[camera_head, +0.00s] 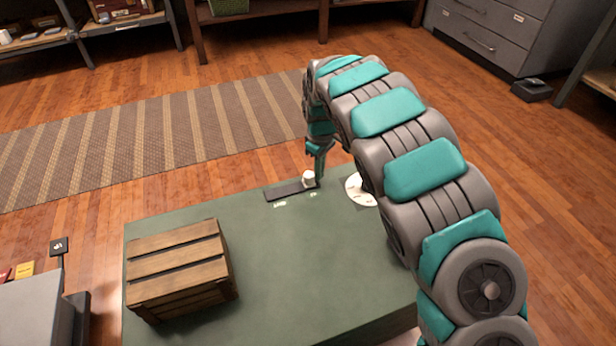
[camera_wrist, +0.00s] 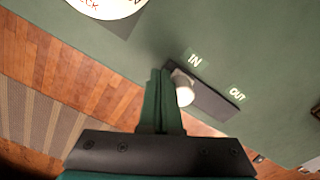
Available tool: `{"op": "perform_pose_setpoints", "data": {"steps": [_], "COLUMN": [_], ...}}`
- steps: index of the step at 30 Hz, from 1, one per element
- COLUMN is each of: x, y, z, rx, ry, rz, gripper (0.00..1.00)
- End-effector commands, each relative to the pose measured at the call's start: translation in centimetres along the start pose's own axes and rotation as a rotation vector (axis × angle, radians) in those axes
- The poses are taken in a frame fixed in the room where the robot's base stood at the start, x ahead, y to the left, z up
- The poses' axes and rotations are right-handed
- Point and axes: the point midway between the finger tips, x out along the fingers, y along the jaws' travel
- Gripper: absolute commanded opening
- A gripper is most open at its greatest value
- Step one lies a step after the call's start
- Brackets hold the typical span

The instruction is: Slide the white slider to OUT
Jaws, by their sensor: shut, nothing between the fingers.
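The white slider (camera_head: 309,178) is at the right end of a dark track (camera_head: 287,191) on the far edge of the green table. In the wrist view the slider (camera_wrist: 184,90) is at the IN end of the track (camera_wrist: 218,102). The IN label (camera_wrist: 195,60) is beside that end, and the OUT label (camera_wrist: 237,94) is towards the other end. My gripper (camera_head: 319,174) is shut and empty, pointing down just right of the slider. In the wrist view its fingers (camera_wrist: 162,75) are right beside the slider; I cannot tell whether they touch it.
A wooden crate (camera_head: 180,262) stands on the green table (camera_head: 285,260) at the left. A white round disc (camera_head: 359,190) with lettering lies right of the track, partly behind my arm. The table around the track's left end is clear. A striped rug (camera_head: 160,135) lies beyond.

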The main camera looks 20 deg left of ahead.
Motion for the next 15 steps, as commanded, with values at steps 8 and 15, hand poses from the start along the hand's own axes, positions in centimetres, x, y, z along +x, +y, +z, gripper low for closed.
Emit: {"op": "perform_pose_setpoints", "data": {"steps": [8,15], "x": [0.0,0.0], "y": [-1.3,-2.5], "z": [-0.8,-1.4], "rx": [0.000,-0.001], "ry": [0.000,0.001], "rz": [0.000,0.000], "gripper": [0.00,0.00]}}
